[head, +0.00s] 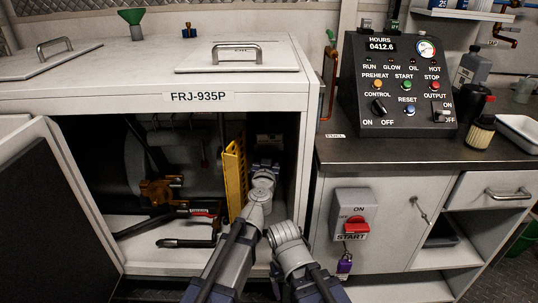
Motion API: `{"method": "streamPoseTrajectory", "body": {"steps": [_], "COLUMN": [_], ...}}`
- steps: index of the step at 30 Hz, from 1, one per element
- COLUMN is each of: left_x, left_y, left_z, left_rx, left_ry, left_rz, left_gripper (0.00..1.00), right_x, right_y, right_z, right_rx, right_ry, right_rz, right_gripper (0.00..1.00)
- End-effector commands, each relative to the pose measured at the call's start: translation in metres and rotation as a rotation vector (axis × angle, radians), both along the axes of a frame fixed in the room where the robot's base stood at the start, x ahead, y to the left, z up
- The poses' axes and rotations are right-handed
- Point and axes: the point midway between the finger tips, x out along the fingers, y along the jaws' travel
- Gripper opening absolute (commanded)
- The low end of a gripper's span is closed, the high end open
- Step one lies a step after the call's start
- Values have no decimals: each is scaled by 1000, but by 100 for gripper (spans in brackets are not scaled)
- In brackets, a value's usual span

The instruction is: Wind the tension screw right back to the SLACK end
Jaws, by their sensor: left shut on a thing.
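My left gripper (266,164) reaches into the open cabinet (205,98) marked FRJ-935P, at the right side of the opening. It is just right of the yellow perforated guard (234,178). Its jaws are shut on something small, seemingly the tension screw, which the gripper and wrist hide. No SLACK marking can be read. My right arm shows at the bottom centre, in front of the cabinet's right post, and its gripper cannot be made out.
The cabinet door (62,215) stands open at the left. A control panel (400,85) stands on the right counter, above a red START switch (356,226) and purple padlock (345,263).

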Motion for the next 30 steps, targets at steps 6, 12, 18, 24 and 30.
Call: {"method": "streamPoseTrajectory", "body": {"steps": [6, 12, 18, 24, 30], "left_x": [0, 0, 0, 0, 0], "left_y": [0, 0, 0, -1, 0], "left_z": [-1, 0, 1, 1, 1], "left_rx": [-111, -217, -247, -246, -245], "left_ry": [0, 0, 0, 0, 0], "left_rz": [-1, 0, -1, -1, -1], "left_gripper": [0, 0, 0, 0, 73], "right_x": [0, 0, 0, 0, 0], "right_y": [0, 0, 0, 0, 0], "right_z": [-3, -5, -5, -5, -5], "right_rx": [0, 1, 1, 1, 1], "right_ry": [0, 0, 0, 0, 0], "right_rz": [1, 1, 1, 1, 1], "right_gripper": [82, 82, 82, 82, 82]}}
